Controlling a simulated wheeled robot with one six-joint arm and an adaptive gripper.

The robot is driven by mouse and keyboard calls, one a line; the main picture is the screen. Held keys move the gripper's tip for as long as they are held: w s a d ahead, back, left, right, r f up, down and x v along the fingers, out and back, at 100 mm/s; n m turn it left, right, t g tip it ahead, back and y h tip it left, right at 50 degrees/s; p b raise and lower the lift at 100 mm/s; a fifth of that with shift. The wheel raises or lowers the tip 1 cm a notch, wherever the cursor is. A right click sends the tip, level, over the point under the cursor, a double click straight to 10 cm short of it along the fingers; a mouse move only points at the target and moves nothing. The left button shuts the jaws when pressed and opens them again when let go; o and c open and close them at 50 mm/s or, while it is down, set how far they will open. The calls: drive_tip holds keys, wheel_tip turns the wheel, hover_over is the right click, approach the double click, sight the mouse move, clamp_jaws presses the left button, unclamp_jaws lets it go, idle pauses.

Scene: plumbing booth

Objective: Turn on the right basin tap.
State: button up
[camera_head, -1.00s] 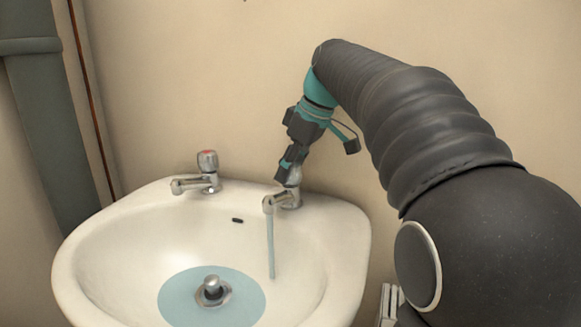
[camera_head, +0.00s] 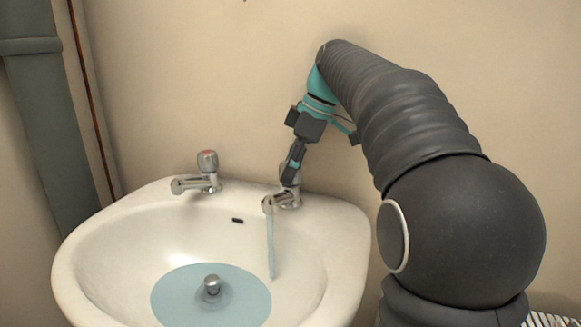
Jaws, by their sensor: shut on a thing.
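The right basin tap (camera_head: 284,199) is chrome and stands on the back right rim of the white basin (camera_head: 335,240). A stream of water (camera_head: 270,245) runs from its spout down into the bowl. My gripper (camera_head: 291,175) comes from above and is shut on the tap's handle, which is mostly hidden behind the fingers. The left basin tap (camera_head: 198,184) has a red-marked top and no water runs from it.
Pale blue water (camera_head: 190,300) lies in the bowl around a metal plug (camera_head: 212,285). An overflow slot (camera_head: 237,220) is in the back wall of the bowl. A thick grey pipe (camera_head: 45,130) runs down the wall at the left.

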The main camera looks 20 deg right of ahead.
drive_tip(key=o, duration=1.2)
drive_tip(key=shift+c, duration=0.2)
drive_tip(key=w+v, duration=0.1)
drive_tip(key=v, duration=0.6)
drive_tip(key=shift+s+r, duration=0.2)
drive_tip(key=shift+s, duration=0.35)
drive_tip(key=shift+d, duration=0.15)
